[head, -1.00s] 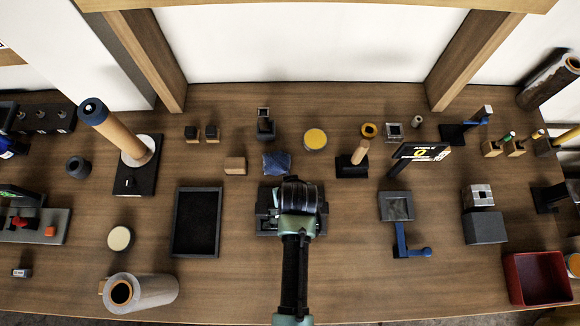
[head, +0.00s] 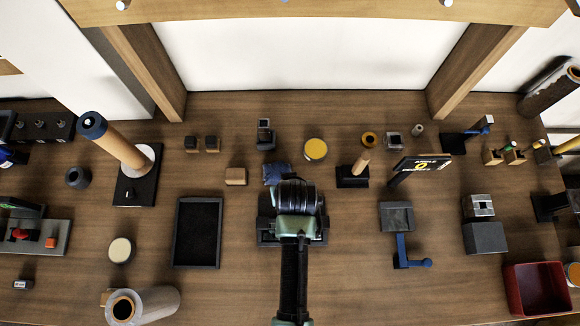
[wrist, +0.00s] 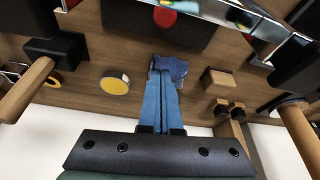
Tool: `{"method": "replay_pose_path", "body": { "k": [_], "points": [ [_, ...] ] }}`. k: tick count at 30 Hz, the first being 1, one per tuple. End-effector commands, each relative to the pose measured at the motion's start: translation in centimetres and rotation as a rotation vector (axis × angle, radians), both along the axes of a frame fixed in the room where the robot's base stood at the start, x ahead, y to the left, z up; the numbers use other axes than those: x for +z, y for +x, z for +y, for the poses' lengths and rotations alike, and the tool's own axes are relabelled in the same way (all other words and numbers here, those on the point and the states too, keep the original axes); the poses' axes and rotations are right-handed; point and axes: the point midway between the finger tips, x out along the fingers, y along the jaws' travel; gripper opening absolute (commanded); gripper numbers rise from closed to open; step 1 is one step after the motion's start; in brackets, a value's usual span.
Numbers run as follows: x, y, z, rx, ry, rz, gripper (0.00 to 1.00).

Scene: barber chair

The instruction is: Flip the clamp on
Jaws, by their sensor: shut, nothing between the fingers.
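In the head view my gripper (head: 297,196) hangs over a dark base (head: 262,238) near the middle of the bench and hides most of it. The wrist view shows my gripper's two blue fingers (wrist: 163,76) shut together and empty, with their tips in line with a crumpled blue cloth (wrist: 172,69). I cannot tell whether they touch it. A black part with a red round piece (wrist: 165,17) is at the top of the wrist view. It may be the clamp on the dark base; its handle position cannot be made out.
A black tray (head: 177,240) lies left of the gripper, and a stand with a blue lever (head: 402,250) lies right. A wooden block (head: 236,176) and a yellow disc (head: 315,150) flank the cloth (head: 274,173). A red bin (head: 512,285) is at the front right.

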Motion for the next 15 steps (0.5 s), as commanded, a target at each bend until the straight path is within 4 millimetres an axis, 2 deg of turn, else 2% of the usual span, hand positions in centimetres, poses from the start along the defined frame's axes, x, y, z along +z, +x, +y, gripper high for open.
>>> {"method": "replay_pose_path", "body": {
  "k": [6, 15],
  "points": [
    [3.5, -1.3, -0.2, 0.000, 0.000, -0.002, 0.00],
    [6.0, -2.2, -0.3, 0.000, 0.000, 0.000, 0.00]
  ]
}}
